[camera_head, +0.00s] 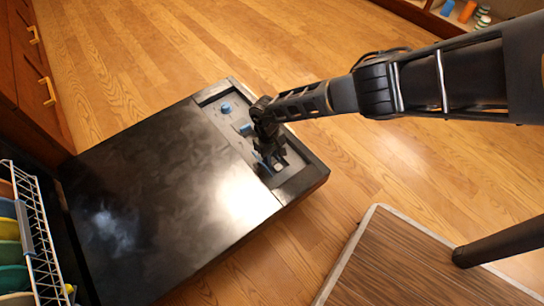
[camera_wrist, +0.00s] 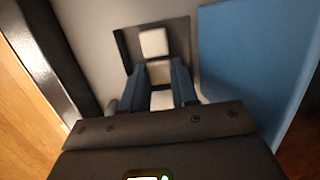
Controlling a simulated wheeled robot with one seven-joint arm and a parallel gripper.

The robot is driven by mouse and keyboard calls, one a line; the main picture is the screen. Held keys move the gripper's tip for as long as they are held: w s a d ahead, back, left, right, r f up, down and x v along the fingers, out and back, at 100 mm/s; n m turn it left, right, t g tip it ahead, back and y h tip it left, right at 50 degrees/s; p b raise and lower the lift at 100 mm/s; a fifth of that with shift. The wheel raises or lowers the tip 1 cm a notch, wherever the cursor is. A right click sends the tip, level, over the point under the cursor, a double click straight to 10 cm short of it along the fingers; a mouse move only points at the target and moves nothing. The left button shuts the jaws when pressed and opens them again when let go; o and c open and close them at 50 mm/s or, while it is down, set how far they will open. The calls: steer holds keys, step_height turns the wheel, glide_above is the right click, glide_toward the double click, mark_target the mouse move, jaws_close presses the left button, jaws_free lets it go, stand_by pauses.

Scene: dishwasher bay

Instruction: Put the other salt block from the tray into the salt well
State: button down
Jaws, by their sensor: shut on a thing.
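My gripper (camera_head: 275,165) is over the recessed strip along the outer edge of the open dishwasher door. In the wrist view my gripper (camera_wrist: 163,82) is shut on a white salt block (camera_wrist: 162,101), seen low between the dark blue fingers. Just beyond the fingertips is a dark square opening (camera_wrist: 124,45), which looks like the salt well. Another white block (camera_wrist: 154,42) shows in or over it. The fingers hide part of the opening, and I cannot tell how deep either block sits. I cannot make out the tray.
The black dishwasher door (camera_head: 170,190) lies open and flat. A blue cap (camera_head: 225,108) sits on its strip. A large blue flat piece (camera_wrist: 260,65) stands close right of the fingers. A dish rack (camera_head: 40,235) is at left, and a brown-topped surface (camera_head: 410,265) at lower right.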

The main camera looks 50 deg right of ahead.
steer(key=c, duration=0.8)
jaws_free()
steer(key=shift+r, duration=0.1)
steer(key=shift+r+p, duration=3.45)
steer(key=shift+p, duration=0.1)
